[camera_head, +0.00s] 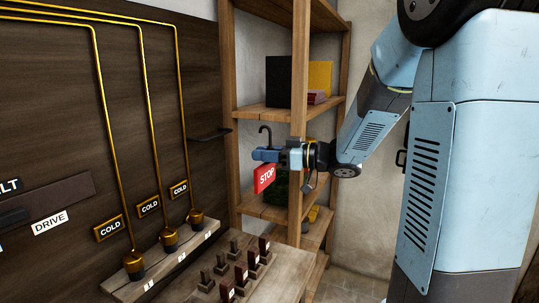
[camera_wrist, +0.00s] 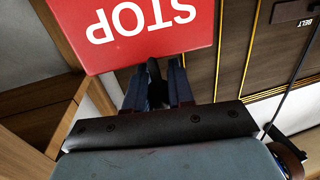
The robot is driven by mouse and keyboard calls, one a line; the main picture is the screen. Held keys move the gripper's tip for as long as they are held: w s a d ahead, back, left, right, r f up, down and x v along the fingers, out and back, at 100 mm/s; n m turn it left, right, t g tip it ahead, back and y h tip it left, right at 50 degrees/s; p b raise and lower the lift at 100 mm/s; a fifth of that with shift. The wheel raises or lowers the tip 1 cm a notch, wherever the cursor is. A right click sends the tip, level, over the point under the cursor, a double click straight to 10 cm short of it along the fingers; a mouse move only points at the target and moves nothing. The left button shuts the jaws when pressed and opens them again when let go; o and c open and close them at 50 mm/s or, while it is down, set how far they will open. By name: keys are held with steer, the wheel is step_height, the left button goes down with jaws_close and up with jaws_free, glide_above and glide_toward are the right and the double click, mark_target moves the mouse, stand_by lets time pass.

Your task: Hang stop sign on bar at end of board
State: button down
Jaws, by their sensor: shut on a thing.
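The red stop sign (camera_head: 264,178) hangs below my gripper (camera_head: 268,155) in the head view, with a dark hook (camera_head: 265,132) curving up above the jaws. My gripper is shut on the sign's dark stem. In the wrist view the sign (camera_wrist: 140,30) fills the upper left, its lettering upside down, and the fingers (camera_wrist: 158,88) close on a dark part behind it. The dark bar (camera_head: 208,134) juts out near the right end of the dark wood board (camera_head: 60,80). In the picture, the hook is right of the bar, at about its height, and apart from it.
A wooden shelf unit (camera_head: 299,70) with a black box (camera_head: 283,80) and a yellow one (camera_head: 320,76) stands behind my gripper. Brass pipes (camera_head: 153,115) with COLD plates run down the board. Below is a bench (camera_head: 265,280) with several small dark upright pieces.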

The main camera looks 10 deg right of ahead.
steer(key=shift+w+d+r+x, duration=0.15)
steer(key=shift+w+x, duration=0.2)
steer(key=shift+x, duration=2.05)
steer(key=shift+w+d+r+x, duration=0.1)
steer(key=shift+w+d+x, duration=0.2)
steer(key=shift+x, duration=2.15)
steer(key=shift+w+d+r+x, duration=0.1)
steer(key=shift+w+x, duration=0.3)
steer(key=shift+x, duration=2)
steer(key=shift+a+f, duration=0.1)
steer(key=shift+f, duration=1.1)
steer(key=c, duration=0.9)
jaws_free()
